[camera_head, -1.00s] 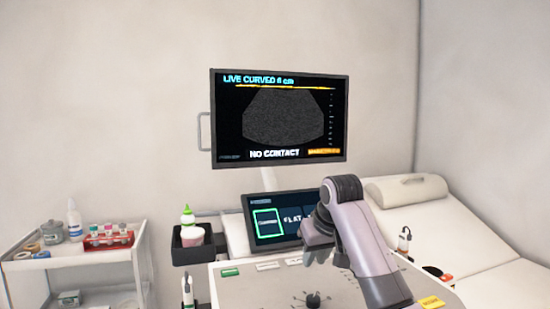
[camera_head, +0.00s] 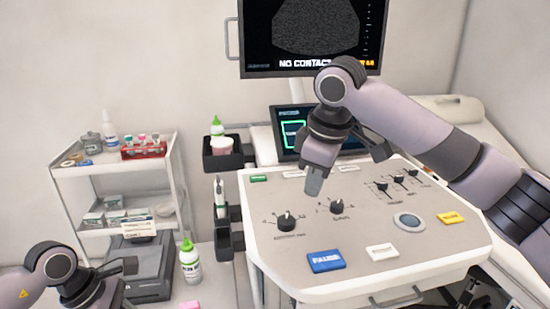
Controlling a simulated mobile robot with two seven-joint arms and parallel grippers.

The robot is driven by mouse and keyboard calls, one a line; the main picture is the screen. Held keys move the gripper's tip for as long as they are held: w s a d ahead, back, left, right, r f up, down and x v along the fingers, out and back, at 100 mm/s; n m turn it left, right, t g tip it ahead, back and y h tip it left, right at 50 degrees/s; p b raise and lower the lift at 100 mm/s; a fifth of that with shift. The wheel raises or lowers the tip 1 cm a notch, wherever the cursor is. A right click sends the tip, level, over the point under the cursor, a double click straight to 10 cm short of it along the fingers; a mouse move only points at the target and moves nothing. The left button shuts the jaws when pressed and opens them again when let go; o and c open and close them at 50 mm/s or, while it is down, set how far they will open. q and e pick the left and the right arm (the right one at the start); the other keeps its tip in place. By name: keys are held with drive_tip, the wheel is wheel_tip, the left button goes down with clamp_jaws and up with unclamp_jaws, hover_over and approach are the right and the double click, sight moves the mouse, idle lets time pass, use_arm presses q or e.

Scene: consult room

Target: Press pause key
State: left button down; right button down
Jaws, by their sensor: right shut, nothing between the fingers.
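The pause key (camera_head: 326,261) is a blue key with white lettering near the front edge of the white control panel (camera_head: 440,255). My right gripper (camera_head: 314,188) is shut and empty. It points down over the panel, above and behind the pause key in the picture and apart from it, close to a black knob. My left arm shows at the lower left, with its gripper (camera_head: 115,268) partly in view near a grey device; its fingers are too unclear to read.
A white key (camera_head: 382,252), a trackball (camera_head: 408,222) and a yellow key (camera_head: 452,218) lie to the right on the panel. Black knobs (camera_head: 286,222) stand behind the pause key. A monitor (camera_head: 312,40) rises at the back. A shelf cart (camera_head: 120,165) stands left.

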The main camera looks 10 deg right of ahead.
sight(327, 259)
drive_tip(key=shift+s+d+f+n+g+h, duration=0.2)
drive_tip(key=shift+s+f+g, duration=0.45)
drive_tip(key=shift+f, duration=1.1)
drive_tip(key=shift+s+d+f+n+g, duration=0.3)
drive_tip(key=shift+s+f, duration=0.7)
drive_tip(key=shift+f, duration=0.75)
drive_tip(key=shift+s+d+f+n+g+h, duration=0.1)
drive_tip(key=shift+s+d+f+g, duration=0.5)
drive_tip(key=shift+f, duration=1.15)
drive_tip(key=shift+s+a+f, duration=0.1)
drive_tip(key=shift+s+f, duration=0.05)
drive_tip(key=shift+f, duration=0.25)
drive_tip(key=shift+s+a+f, duration=0.1)
drive_tip(key=shift+f, duration=0.3)
drive_tip(key=shift+r, duration=3.55)
